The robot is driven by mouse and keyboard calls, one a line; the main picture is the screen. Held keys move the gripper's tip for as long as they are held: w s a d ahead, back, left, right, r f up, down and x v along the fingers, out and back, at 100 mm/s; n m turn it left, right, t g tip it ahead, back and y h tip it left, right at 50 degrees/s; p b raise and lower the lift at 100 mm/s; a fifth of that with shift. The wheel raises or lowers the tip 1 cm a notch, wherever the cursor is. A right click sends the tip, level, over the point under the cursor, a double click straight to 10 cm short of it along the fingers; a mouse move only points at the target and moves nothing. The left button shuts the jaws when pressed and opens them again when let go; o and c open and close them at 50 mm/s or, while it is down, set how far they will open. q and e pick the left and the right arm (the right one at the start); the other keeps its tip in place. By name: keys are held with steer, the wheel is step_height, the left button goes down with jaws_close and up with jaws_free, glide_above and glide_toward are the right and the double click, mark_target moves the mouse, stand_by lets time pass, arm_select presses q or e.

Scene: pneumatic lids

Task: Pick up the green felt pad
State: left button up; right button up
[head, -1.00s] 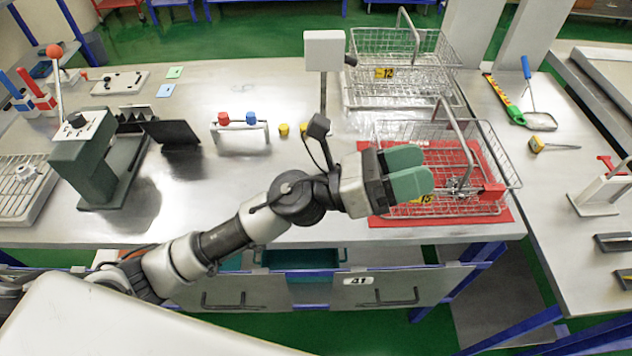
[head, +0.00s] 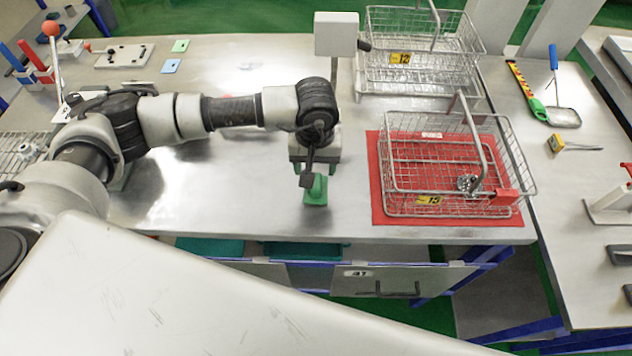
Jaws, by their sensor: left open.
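A small flat green pad (head: 180,46), which looks like the green felt pad, lies on the far left part of the steel table (head: 240,85). A similar blue pad (head: 170,66) lies just in front of it. My left gripper (head: 315,190) has green fingers and points down at the table's front, left of the red mat. It is open and well away from the green pad, with nothing seen in it. Its fingers overlap in this view, and their height over the table is hard to tell. My right gripper is out of view.
A wire basket (head: 386,172) marked 15 stands on the red mat (head: 376,215), with another basket (head: 475,75) behind. A pale box on a post (head: 337,33) stands mid-table. A grey plate (head: 124,56) lies left of the pads.

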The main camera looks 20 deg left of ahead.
mark_target(316, 181)
arm_select(q)
steer(key=shift+f, duration=0.35)
steer(key=f+p, duration=0.1)
steer(key=f, duration=0.1)
steer(key=f+p, duration=0.2)
steer(key=f, duration=0.1)
steer(key=shift+s+d, duration=0.15)
steer(key=shift+s, duration=0.05)
steer(key=shift+f, duration=0.25)
steer(key=c, duration=1)
step_height(316, 181, up, 10)
steer(key=b, duration=0.3)
steer(key=shift+w+f+b, duration=0.1)
steer(key=shift+f+b, duration=0.05)
steer(key=shift+b, duration=0.15)
steer(key=shift+r, duration=0.25)
steer(key=o, duration=0.4)
steer(key=shift+c, duration=1.6)
